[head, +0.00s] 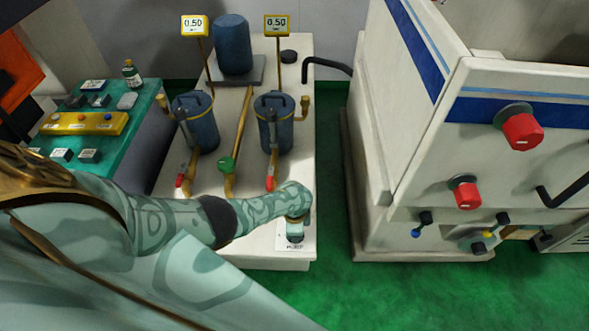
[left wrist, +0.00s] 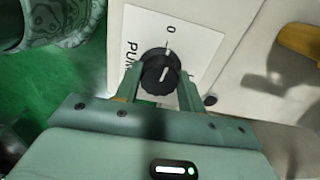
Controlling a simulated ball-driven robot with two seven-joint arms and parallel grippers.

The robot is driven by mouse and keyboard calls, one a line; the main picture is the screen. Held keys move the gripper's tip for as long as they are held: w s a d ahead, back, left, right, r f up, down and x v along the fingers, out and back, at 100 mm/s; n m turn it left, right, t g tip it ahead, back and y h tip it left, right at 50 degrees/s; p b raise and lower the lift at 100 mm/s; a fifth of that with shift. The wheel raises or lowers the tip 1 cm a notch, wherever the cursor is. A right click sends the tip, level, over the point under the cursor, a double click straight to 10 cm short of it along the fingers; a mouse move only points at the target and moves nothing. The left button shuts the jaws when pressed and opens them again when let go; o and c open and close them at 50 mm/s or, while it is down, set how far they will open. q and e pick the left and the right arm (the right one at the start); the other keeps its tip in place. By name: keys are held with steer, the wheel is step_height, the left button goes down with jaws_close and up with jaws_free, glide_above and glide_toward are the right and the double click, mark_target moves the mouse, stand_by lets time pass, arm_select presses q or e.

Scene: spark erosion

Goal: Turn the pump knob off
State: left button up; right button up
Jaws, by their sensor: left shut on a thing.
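The pump knob (left wrist: 160,73) is black and round with a ribbed edge and a pale pointer line. It sits on a white plate (left wrist: 145,27) that bears the letters PUM and a 0 in the left wrist view. My left gripper (left wrist: 162,76) has one finger on each side of the knob and is shut on it. The pointer slants roughly towards the 0 side; its exact setting is hard to tell. In the head view my left gripper (head: 295,226) is over the PUMP plate (head: 292,247) at the bench's front right. My right gripper is not in view.
The white bench (head: 216,178) carries two blue filter canisters (head: 203,130) with red-handled valves, a green valve knob (head: 227,164) and a blue motor (head: 233,45). A white machine (head: 400,170) with red knobs stands right. Green floor (head: 335,245) lies between them.

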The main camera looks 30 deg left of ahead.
arm_select(q)
steer(key=shift+n, duration=0.9)
steer(key=o, duration=1)
steer(key=shift+c, duration=0.2)
steer(key=shift+r, duration=0.1)
step_height(320, 180, up, 16)
steer(key=p, duration=1.2)
